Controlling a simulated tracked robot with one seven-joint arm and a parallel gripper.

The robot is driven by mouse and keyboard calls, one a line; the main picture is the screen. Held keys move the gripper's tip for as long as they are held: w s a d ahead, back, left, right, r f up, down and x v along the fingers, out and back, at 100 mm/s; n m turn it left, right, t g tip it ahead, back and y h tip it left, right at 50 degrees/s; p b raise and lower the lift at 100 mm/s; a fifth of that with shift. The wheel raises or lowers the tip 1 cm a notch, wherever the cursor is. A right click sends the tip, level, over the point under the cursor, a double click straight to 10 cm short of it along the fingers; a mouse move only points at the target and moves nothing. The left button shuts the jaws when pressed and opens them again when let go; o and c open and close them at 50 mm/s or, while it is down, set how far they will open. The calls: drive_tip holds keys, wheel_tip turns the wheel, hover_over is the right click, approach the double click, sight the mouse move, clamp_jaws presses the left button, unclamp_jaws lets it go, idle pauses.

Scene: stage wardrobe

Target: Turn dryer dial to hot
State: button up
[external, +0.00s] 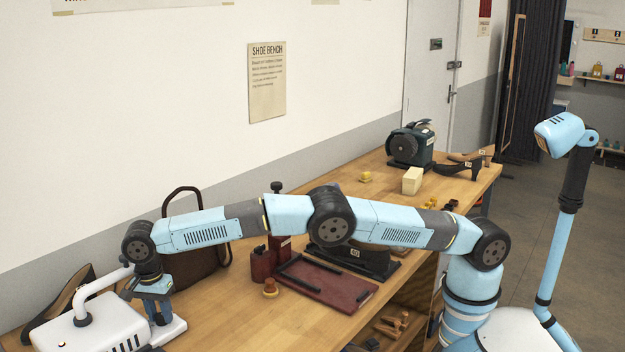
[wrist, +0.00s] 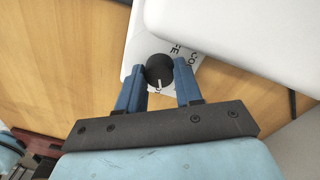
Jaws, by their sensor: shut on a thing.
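The dryer (external: 105,325) is a white box with a curved white pipe and handle on top, at the near left end of the bench in the external view. In the wrist view its white body (wrist: 240,35) fills the upper right. A round black dial (wrist: 159,70) with a white pointer line sits on its lower panel, with partly covered lettering beside it. The pointer faces the bottom of the wrist view. My gripper (wrist: 160,82) has its blue fingers on both sides of the dial and is shut on it. In the external view my gripper (external: 158,312) is at the dryer's right side.
A green machine (external: 410,145) stands at the far end.

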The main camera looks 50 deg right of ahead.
sight(164, 309)
drive_tip(key=shift+r+m, duration=0.1)
drive_tip(key=shift+m, duration=0.5)
drive_tip(key=shift+w, duration=0.1)
drive_tip(key=o, duration=1)
drive_tip(key=r, duration=0.6)
drive_tip(key=shift+w+a, duration=0.1)
drive_tip(key=shift+w, duration=0.1)
drive_tip(key=shift+r, duration=0.55)
